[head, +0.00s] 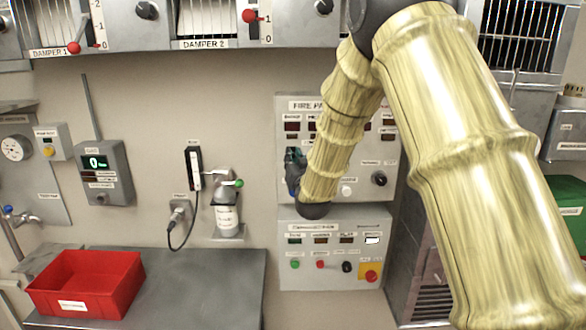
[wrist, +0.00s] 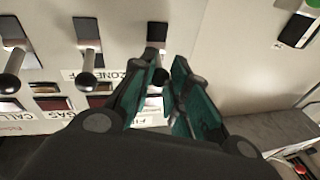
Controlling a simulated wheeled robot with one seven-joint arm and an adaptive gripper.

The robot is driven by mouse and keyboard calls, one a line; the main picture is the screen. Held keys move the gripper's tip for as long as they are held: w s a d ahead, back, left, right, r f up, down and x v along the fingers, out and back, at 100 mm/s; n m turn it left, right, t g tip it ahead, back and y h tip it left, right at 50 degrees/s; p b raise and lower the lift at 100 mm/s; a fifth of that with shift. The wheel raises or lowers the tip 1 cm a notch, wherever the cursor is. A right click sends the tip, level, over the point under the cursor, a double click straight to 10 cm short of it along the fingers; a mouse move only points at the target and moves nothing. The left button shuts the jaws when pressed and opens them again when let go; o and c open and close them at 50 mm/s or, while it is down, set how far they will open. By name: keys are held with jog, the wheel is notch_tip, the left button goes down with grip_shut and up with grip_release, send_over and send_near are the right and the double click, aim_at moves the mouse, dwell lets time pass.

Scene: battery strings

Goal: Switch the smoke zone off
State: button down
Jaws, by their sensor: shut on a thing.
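The fire panel (head: 358,105) hangs on the wall in the head view, with my arm in front of much of it. My gripper (head: 293,165) is at its left edge. In the wrist view my gripper (wrist: 163,70) has its teal fingers closed around the lever of the rightmost toggle switch (wrist: 156,32) of a row. The lever's tip is mostly hidden between the fingers. A "ZONE OFF" label (wrist: 108,76) is beside it. The word "smoke" is not readable. Two more toggles, a middle one (wrist: 88,60) and a left one (wrist: 13,62), stand free with ball-ended levers.
A lower panel (head: 330,270) with buttons and lamps is below the fire panel. A dispenser bottle (head: 227,215) and a cabled wall unit (head: 193,170) are to the left. A red bin (head: 85,283) stands on a grey counter (head: 205,290). Damper boxes (head: 180,30) run overhead.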

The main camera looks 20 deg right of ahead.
jog(key=f+n+t+b, duration=0.1)
jog(key=t+b, duration=0.1)
jog(key=b, duration=0.6)
jog(key=f+n+t+y+b, duration=0.1)
jog(key=f+t+b, duration=0.1)
jog(key=b, duration=0.6)
jog(key=f+t+b, duration=0.1)
jog(key=t+b, duration=0.2)
jog(key=b, duration=0.5)
jog(key=shift+w+d+f+n+y, duration=0.15)
jog(key=shift+w+f+n+y, duration=0.15)
jog(key=shift+n+y, duration=0.1)
jog(key=shift+w+n+t+b, duration=0.1)
jog(key=shift+n+t+b, duration=0.2)
jog(key=shift+t+b, duration=0.6)
jog(key=shift+g+b, duration=0.3)
jog(key=shift+b, duration=0.05)
jog(key=c, duration=1.3)
grip_release()
jog(key=shift+c, duration=0.2)
jog(key=shift+y, duration=0.5)
jog(key=v, duration=1.2)
jog(key=shift+h, duration=0.3)
